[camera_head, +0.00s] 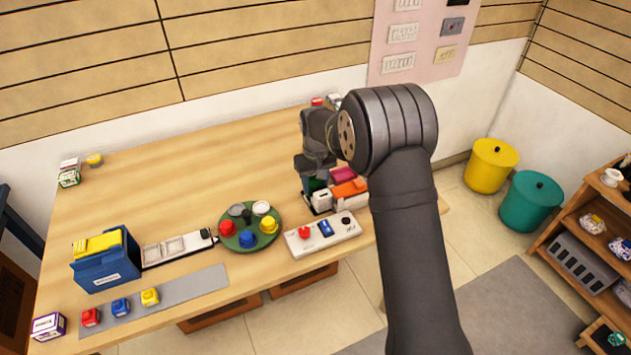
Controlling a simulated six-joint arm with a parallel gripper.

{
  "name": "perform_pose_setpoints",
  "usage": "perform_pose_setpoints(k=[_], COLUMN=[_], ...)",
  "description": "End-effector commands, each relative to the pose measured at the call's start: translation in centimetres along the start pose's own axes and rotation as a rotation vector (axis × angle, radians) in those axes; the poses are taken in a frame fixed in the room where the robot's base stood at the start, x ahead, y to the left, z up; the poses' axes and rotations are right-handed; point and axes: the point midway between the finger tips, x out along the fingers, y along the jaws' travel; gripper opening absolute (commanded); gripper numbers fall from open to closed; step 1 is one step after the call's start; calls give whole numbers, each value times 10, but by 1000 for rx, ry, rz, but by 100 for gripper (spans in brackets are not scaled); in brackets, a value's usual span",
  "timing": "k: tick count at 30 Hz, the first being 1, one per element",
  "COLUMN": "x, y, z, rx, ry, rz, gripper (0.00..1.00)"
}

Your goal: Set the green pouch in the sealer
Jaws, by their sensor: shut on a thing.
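My gripper (315,170) points down at the right part of the table, partly hidden by my own arm. It is shut on the green pouch (317,184), of which only a small dark green patch shows below the fingers. The pouch is beside the pink pouch (343,174) and the orange pouch (350,188); I cannot tell whether it is clear of their holder. A flat white and grey device (178,247) lies left of the round green tray; it looks like the sealer, with nothing green on it.
The round green tray (251,213) holds red, blue, yellow and pale knobs or cups. A white panel (322,235) with a red button stands at the front edge. A blue bin (105,263) with yellow contents is at the left. The table's middle back is clear.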

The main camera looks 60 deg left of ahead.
Motion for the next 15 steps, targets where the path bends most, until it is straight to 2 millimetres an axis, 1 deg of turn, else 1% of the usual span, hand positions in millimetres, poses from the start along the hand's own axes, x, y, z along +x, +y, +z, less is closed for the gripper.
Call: perform_pose_setpoints(k=[15], x=[4], y=[0], z=[0], rx=[0], ry=[0], rz=[0], gripper=[23])
